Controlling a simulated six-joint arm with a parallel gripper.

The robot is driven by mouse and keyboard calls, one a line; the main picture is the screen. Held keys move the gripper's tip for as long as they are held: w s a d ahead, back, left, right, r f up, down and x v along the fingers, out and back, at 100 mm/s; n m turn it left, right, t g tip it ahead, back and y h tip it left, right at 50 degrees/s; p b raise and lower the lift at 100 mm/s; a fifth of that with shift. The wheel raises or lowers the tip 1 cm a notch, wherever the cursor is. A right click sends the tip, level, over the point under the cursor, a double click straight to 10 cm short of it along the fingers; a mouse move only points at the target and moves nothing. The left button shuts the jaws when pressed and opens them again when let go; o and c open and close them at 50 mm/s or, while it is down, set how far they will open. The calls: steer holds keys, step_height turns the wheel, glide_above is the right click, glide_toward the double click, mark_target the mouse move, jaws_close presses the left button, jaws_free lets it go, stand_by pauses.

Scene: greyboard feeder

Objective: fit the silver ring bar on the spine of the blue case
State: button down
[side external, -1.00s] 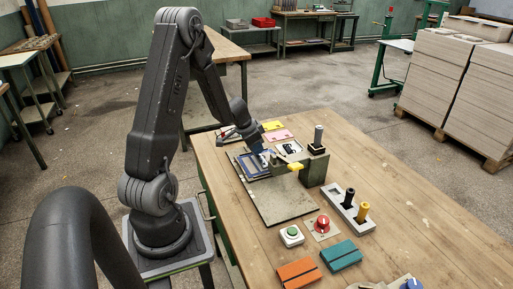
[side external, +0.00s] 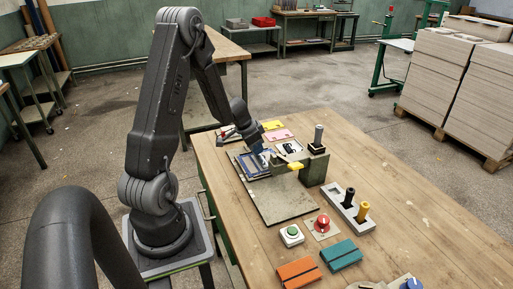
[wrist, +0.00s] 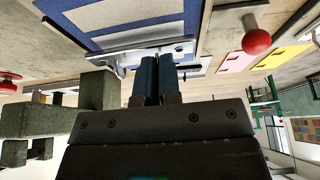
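The exact contact is hidden behind the fingers.
A green block fixture (side external: 314,170) with a yellow handle (side external: 295,166) stands right beside the case. A grey holder with black and yellow posts (side external: 347,208), a red knob (side external: 323,222), a green button (side external: 292,233), and orange (side external: 298,272) and teal (side external: 341,255) cases lie nearer.

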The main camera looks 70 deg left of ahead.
steer(key=shift+f, duration=0.5)
stand_by(0.8)
steer(key=c, duration=1.2)
jaws_free()
steer(key=shift+c, duration=0.2)
steer(key=v, duration=1.4)
steer(key=shift+f, duration=0.1)
